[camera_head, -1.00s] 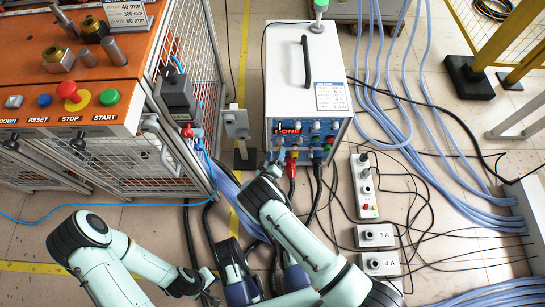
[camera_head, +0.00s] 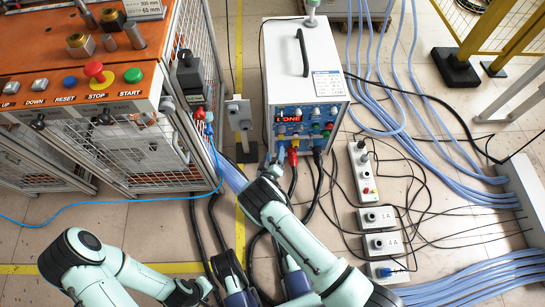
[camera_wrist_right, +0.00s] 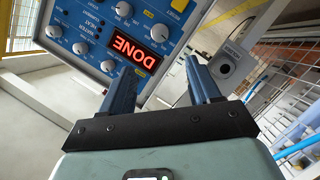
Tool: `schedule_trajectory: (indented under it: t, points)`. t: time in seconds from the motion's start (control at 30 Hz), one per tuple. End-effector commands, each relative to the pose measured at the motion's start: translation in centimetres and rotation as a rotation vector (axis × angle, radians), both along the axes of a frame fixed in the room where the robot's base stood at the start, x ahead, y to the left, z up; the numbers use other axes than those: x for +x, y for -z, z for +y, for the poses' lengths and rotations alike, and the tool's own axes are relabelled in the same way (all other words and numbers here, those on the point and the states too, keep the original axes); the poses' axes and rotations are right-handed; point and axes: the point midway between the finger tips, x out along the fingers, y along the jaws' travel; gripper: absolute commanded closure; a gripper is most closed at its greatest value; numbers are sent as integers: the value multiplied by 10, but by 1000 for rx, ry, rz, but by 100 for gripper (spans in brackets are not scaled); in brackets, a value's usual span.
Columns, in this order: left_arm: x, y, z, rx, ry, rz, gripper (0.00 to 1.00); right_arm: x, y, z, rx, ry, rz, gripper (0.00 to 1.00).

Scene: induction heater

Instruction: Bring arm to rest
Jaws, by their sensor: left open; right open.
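My right arm reaches from the bottom right up to the heater in the head view. Its gripper (camera_head: 272,166) is at the lower front of the white induction heater (camera_head: 331,87), small and partly hidden by my wrist. In the right wrist view this gripper (camera_wrist_right: 163,72) is open and empty, with its two blue fingers in front of the blue control panel (camera_wrist_right: 92,32). The panel's red display (camera_wrist_right: 136,52) reads DONE and looks upside down there.
An orange-topped control station (camera_head: 62,62) with buttons and wire mesh stands at the left. Dark cables (camera_head: 193,235) hang and run below the heater. Blue hoses (camera_head: 440,130), small grey boxes (camera_head: 379,218) and a yellow frame (camera_head: 500,42) are at the right.

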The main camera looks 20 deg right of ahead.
Motion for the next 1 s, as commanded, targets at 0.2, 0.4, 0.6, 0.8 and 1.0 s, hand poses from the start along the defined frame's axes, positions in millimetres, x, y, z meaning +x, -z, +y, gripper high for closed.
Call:
schedule_trajectory:
  t: [0.2,0.4,0.6,0.8,1.0]
  points:
    - [1,0,0,0,0,-3,57,1,-1,-2,0,0,0,38]
    - [1,0,0,-1,0,-3,57,1,-1,-2,0,0,0,38]
    - [1,0,0,0,1,-2,57,1,-1,-2,0,0,0,38]
    - [1,-3,0,-1,3,-3,57,-2,-1,-6,7,5,10,38]
    - [6,-47,-2,-2,59,-41,57,-55,-6,-58,155,94,167,38]
